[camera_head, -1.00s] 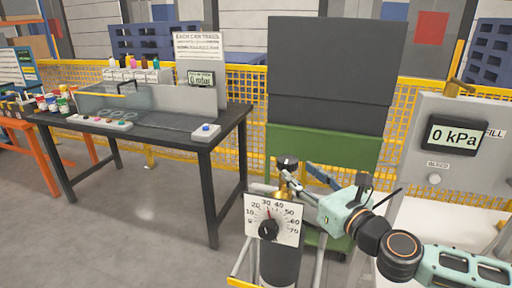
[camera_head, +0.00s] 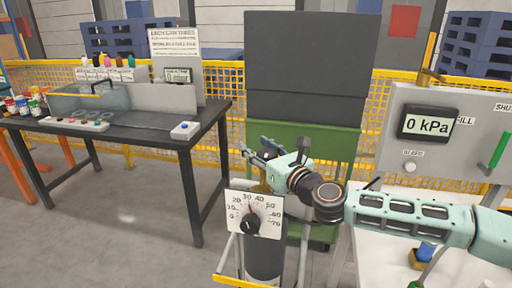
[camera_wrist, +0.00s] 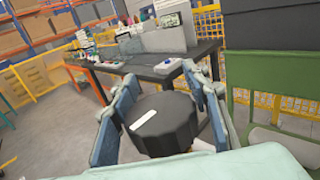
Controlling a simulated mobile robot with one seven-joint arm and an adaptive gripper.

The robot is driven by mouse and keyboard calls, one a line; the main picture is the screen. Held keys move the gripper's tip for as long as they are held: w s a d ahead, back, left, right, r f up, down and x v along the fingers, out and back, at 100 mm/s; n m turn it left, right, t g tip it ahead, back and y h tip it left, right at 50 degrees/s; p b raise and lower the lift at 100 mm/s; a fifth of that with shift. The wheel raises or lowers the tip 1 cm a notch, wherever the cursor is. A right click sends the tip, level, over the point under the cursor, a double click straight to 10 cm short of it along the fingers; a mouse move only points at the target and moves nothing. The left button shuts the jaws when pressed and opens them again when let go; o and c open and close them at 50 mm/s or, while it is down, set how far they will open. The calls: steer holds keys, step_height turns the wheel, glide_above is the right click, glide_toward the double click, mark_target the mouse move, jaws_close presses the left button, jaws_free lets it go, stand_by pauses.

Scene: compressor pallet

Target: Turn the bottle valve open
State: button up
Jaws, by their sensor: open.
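The bottle (camera_head: 265,262) stands upright, dark, in a yellow-and-grey frame at the bottom middle of the head view. A square white dial plate (camera_head: 253,214) with a black pointer knob is in front of its top. In the wrist view the black faceted valve knob (camera_wrist: 160,124), with a white stripe on its top, lies between the two fingers. My gripper (camera_wrist: 160,100) is open, one blue-grey finger on each side of the knob; I cannot tell whether they touch it.
A grey panel (camera_head: 450,165) reading 0 kPa stands to the right, with a green handle (camera_head: 500,149). A dark table (camera_head: 125,136) with a tray and a button box is at the left. A green cart (camera_head: 330,143) with a dark block is behind the bottle. Grey floor lies between table and bottle.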

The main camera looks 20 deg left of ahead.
steer(key=shift+w+a, duration=0.1)
steer(key=shift+a+f, duration=0.1)
steer(key=c, duration=1.1)
